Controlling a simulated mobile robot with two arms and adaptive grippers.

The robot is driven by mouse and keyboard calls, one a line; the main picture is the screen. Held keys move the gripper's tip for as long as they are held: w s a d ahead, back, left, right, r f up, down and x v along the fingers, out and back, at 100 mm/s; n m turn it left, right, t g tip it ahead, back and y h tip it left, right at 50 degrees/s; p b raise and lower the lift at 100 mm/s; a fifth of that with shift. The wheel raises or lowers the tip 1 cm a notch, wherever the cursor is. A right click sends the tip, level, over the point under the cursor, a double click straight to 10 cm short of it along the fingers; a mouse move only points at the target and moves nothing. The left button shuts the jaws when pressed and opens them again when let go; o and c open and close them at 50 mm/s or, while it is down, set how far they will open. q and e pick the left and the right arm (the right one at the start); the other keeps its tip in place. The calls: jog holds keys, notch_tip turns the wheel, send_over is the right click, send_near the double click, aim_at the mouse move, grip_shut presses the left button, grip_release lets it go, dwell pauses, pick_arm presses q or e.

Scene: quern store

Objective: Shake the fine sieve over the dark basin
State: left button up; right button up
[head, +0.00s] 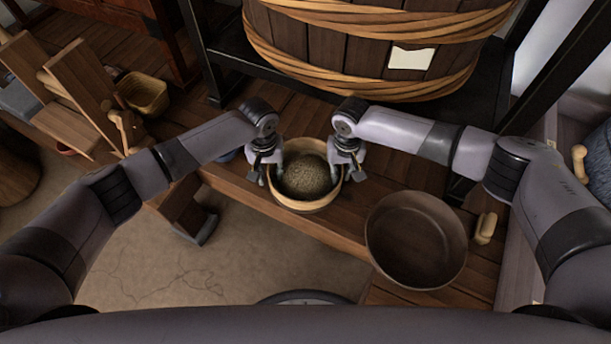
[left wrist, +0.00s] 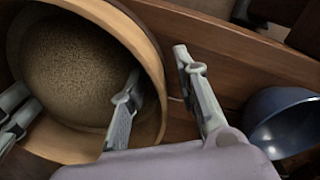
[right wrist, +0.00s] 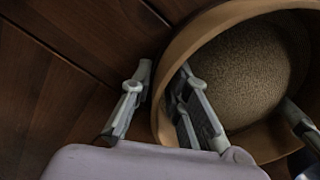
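The fine sieve (head: 303,205), a round pale wooden hoop with a grainy brown surface inside, sits on the wooden bench. The dark basin (head: 415,240), wide, brown and seemingly empty, stands to its right. My left gripper (head: 264,172) is at the sieve's left rim. In the left wrist view its fingers (left wrist: 160,95) are apart, one inside the hoop (left wrist: 152,50) and one outside, with a gap to the wall. My right gripper (head: 347,168) is at the right rim. In the right wrist view its fingers (right wrist: 165,95) are apart and straddle the wall (right wrist: 180,50).
A large banded wooden tub (head: 330,45) on a dark frame stands just behind the sieve. A blue bowl (left wrist: 285,122) is beside my left gripper. A small pale object (head: 485,228) lies right of the basin. A wicker basket (head: 143,93) is at far left.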

pick_arm(q)
jog(key=shift+c, duration=0.5)
pick_arm(e)
jog(key=shift+f, duration=0.1)
jog(key=shift+c, duration=0.3)
pick_arm(q)
jog(key=shift+c, duration=1.3)
pick_arm(e)
jog(key=c, duration=0.3)
pick_arm(q)
grip_shut()
pick_arm(e)
grip_shut()
